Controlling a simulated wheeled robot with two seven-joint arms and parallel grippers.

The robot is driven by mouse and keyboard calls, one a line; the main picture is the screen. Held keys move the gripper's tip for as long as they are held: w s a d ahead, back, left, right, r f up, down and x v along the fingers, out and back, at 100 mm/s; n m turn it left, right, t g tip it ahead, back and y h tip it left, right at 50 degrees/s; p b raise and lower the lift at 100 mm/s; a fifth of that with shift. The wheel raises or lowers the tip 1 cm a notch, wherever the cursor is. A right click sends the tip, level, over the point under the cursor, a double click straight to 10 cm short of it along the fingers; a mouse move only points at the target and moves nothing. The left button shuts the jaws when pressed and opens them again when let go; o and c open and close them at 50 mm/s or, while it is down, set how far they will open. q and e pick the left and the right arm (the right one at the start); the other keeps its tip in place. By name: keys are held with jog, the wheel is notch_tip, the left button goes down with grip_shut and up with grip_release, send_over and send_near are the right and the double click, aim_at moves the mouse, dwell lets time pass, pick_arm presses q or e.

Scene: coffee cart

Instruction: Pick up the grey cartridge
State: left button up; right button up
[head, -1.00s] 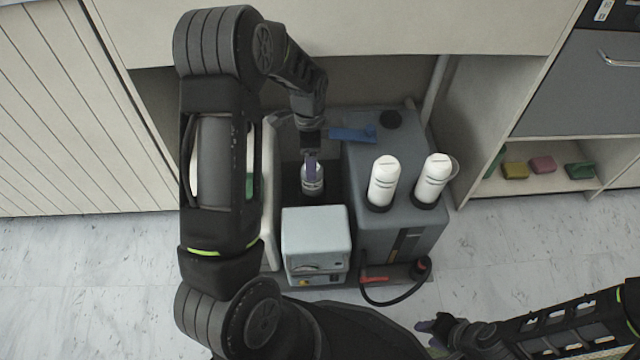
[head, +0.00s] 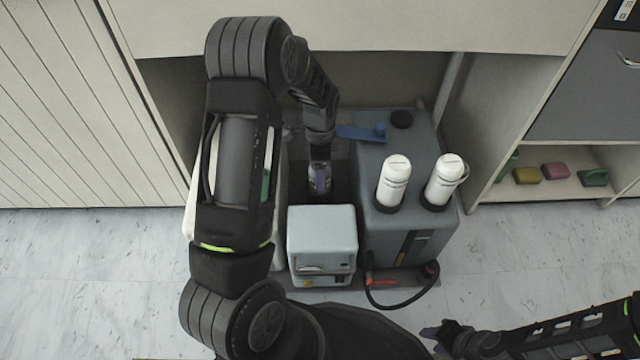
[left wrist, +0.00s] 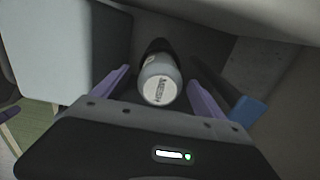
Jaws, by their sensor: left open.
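The grey cartridge (head: 319,186) stands in the dark gap behind the light grey box in the head view, mostly covered by my left gripper (head: 319,170). In the left wrist view the cartridge (left wrist: 158,88) shows its round, pale end with dark lettering. It lies between the two purple fingers of my left gripper (left wrist: 161,84), which are open with a gap on each side. My right gripper (head: 440,335) is at the lower right of the head view, far from the cartridge; its jaw opening is not clear.
A dark grey tank (head: 425,222) carries two white cylinders (head: 393,182) (head: 443,180) and a blue lever (head: 362,133). The light grey box (head: 322,232) stands in front of the cartridge. A black hose (head: 405,303) curves at the tank's base. Colored blocks (head: 555,171) lie on the right shelf.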

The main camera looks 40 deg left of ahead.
pick_arm(q)
notch_tip(320, 180, down, 2)
jog(key=shift+f, duration=0.1)
pick_arm(e)
jog(key=shift+w+f, duration=0.1)
jog(key=shift+f, duration=0.4)
pick_arm(q)
jog(key=shift+c, duration=0.4)
grip_shut()
dwell(0.4)
